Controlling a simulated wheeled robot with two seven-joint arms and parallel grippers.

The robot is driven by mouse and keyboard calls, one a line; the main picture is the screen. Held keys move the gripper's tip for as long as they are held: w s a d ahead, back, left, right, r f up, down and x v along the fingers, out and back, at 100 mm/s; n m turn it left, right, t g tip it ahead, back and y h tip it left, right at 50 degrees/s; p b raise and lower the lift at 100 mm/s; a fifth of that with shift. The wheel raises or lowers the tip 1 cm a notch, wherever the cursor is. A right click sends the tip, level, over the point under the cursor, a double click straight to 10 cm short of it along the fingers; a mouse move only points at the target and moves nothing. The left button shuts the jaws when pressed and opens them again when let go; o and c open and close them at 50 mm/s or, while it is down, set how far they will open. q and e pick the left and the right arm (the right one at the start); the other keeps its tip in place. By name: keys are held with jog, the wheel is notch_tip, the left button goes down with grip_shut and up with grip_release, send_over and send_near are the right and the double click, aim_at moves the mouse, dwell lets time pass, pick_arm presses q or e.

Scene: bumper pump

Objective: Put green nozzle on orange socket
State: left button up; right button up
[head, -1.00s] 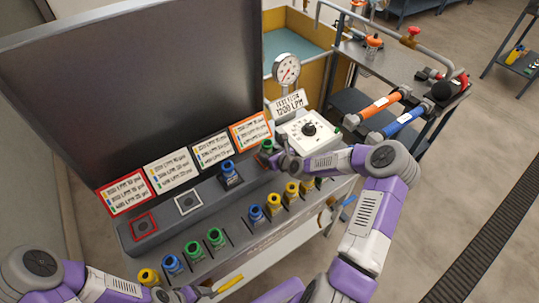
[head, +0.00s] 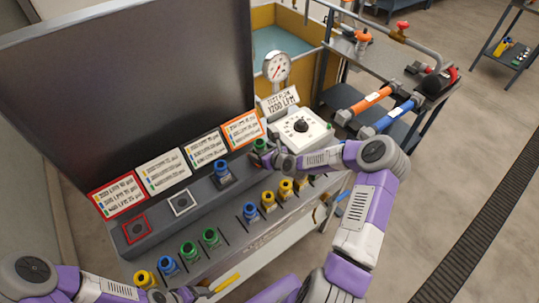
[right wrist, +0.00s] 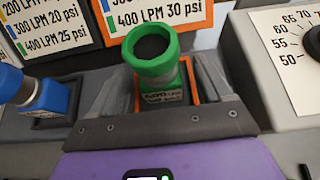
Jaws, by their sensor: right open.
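The green nozzle (head: 259,146) stands at the right end of the bench's raised ledge, below the orange-bordered card. In the right wrist view the green nozzle (right wrist: 150,65) is upright, its lower part inside the orange square outline of the orange socket (right wrist: 194,85). Its base is partly hidden by my gripper, so I cannot see how deep it sits. My right gripper (head: 263,157) is open, with one finger on each side of the nozzle; its fingers also show in the right wrist view (right wrist: 168,88). My left gripper (head: 186,294) is low at the bottom edge; its jaws are unclear.
A blue nozzle (head: 222,171) stands on the ledge to the left. The white-framed socket (head: 181,202) and red-framed socket (head: 137,229) are empty. Several other nozzles line the front row. A white dial box (head: 301,130) stands close right of the green nozzle, with a gauge (head: 277,67) behind.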

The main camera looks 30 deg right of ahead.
jog(key=p+v, duration=0.1)
jog(key=v, duration=1.1)
